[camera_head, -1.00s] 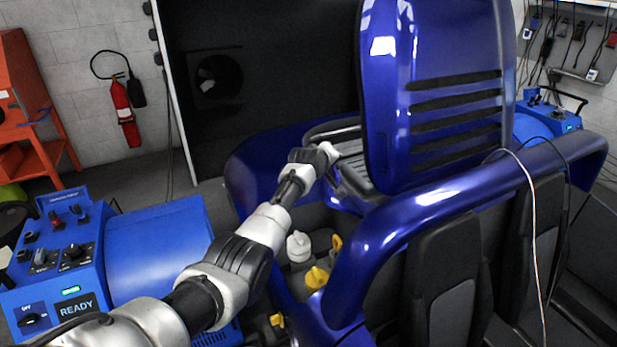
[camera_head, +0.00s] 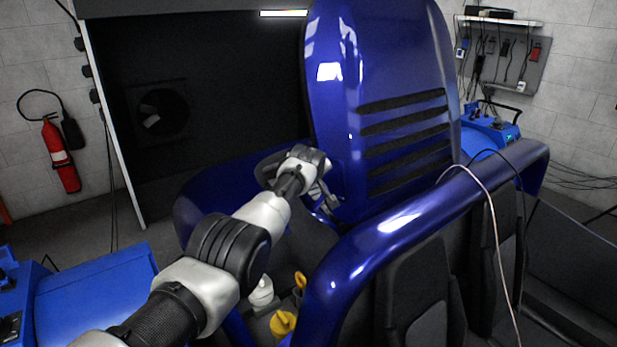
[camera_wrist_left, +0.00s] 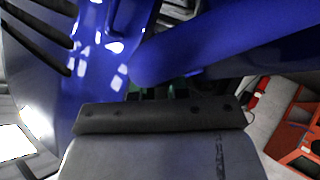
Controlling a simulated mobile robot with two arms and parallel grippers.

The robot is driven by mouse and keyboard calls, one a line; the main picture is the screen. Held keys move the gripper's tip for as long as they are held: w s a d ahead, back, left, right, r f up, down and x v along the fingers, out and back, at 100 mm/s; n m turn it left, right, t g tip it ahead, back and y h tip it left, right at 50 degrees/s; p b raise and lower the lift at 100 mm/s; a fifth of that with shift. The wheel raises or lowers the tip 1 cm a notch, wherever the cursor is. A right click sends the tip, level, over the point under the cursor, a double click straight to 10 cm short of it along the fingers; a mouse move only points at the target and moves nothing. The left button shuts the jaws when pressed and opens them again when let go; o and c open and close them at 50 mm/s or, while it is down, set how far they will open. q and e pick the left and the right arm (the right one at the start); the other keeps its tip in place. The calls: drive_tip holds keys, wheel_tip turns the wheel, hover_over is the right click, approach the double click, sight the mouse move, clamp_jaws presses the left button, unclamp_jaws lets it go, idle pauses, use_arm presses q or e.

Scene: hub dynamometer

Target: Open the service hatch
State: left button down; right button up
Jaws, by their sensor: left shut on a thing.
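The service hatch (camera_head: 388,70) is a glossy blue panel with several dark slots. It stands raised and steeply tilted at the rear of the blue vehicle (camera_head: 400,225), above an open bay. My left gripper (camera_head: 328,198) is at the hatch's lower left edge, shut on it; the wrist partly hides the contact. In the left wrist view the blue hatch (camera_wrist_left: 100,60) with dark slots fills the upper left, and the exact grip point is hidden. My right gripper is not in view.
In the bay are a white-capped bottle (camera_head: 261,292) and yellow caps (camera_head: 283,322), below my left arm. Black seats (camera_head: 415,285) are at the lower right, with a cable (camera_head: 492,215) over the blue bar. A blue machine (camera_head: 90,290) stands at left. A fire extinguisher (camera_head: 60,157) hangs on the wall.

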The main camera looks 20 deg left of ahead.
use_arm(q)
drive_tip(key=shift+d+f, duration=0.1)
drive_tip(key=shift+f, duration=0.1)
idle(0.3)
drive_tip(key=c, duration=1.1)
unclamp_jaws()
drive_tip(key=shift+w+d, duration=0.1)
drive_tip(key=shift+w, duration=0.05)
drive_tip(key=shift+r, duration=0.15)
